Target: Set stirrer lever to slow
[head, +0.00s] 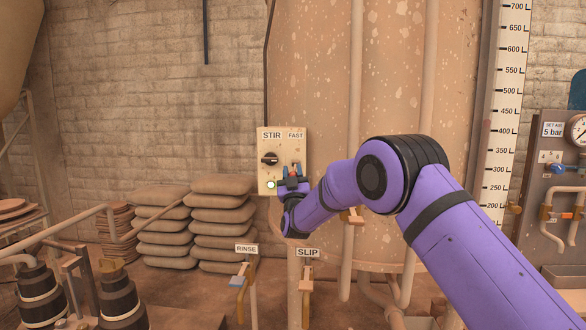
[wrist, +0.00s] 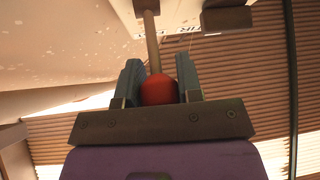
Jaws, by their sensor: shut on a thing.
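The stirrer control box (head: 265,146) is a cream panel on the wall beside the large tank, with labels STIR and FAST. The stirrer lever has a thin rod (wrist: 152,40) ending in a red ball knob (wrist: 157,90). My gripper (head: 292,171) is at the lower right of the box, below the FAST label, and mostly covers the lever there. In the wrist view its two grey-green fingers stand on either side of the red knob, shut on it. Any SLOW label is hidden or out of sight, and the lever's exact setting cannot be told.
A dark rotary knob (head: 269,159) and a lit greenish-white lamp (head: 271,184) are on the box, left of my gripper. RINSE (head: 246,248) and SLIP (head: 307,253) valves stand below. Stacked sacks (head: 220,215) lie left. A pressure panel (head: 553,185) is far right.

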